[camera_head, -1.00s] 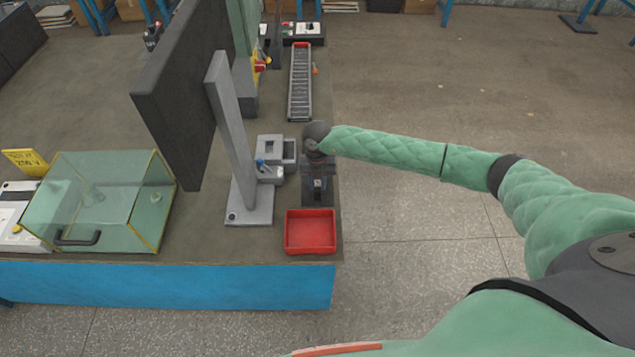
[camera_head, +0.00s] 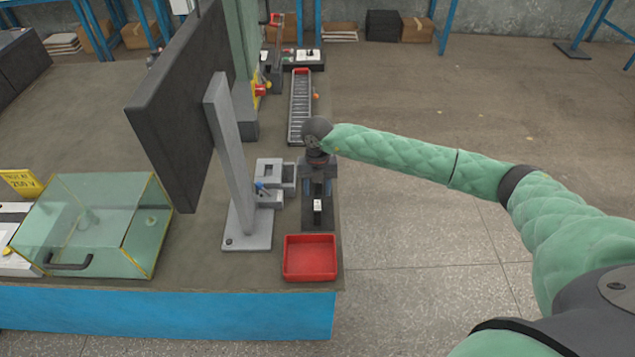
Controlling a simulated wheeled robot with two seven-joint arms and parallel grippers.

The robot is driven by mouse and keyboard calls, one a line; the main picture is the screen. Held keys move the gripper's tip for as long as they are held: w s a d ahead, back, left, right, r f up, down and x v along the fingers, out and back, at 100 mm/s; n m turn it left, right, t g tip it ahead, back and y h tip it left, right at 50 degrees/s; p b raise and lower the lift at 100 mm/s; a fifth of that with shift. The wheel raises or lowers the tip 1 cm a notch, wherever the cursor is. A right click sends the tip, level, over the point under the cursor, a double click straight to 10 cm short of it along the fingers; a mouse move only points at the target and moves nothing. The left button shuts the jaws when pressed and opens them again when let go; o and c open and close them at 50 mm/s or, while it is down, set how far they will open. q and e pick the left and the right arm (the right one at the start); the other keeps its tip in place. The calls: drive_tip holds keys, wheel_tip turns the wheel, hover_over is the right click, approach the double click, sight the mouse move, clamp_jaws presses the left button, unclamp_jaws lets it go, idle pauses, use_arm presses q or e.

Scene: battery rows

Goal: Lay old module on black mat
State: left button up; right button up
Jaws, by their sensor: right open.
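The black mat (camera_head: 309,223) lies at the right edge of the table, behind the red tray. A small dark module with a white face (camera_head: 317,206) rests on the mat, near its front half. My right gripper (camera_head: 317,186) points down over the mat, just behind and above the module. It is open; its fingers are small and dark against the mat, and the module looks free of them. My left gripper is outside the view.
The red tray (camera_head: 310,258) stands at the table's front right corner. A grey stand (camera_head: 236,170) carries a dark panel (camera_head: 180,110) left of the mat. A grey fixture (camera_head: 270,175) is close beside the mat. A ribbed rack (camera_head: 300,105) lies behind. A glass-lidded box (camera_head: 95,215) is at left.

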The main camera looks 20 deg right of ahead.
sight(318, 202)
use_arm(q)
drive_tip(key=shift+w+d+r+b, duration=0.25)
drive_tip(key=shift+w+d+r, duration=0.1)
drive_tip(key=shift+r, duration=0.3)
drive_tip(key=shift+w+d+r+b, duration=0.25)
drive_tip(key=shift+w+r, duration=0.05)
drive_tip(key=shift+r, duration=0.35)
use_arm(e)
drive_tip(key=shift+w+r, duration=0.15)
drive_tip(key=shift+r, duration=0.85)
drive_tip(key=shift+w+r, duration=0.1)
drive_tip(key=shift+r, duration=0.85)
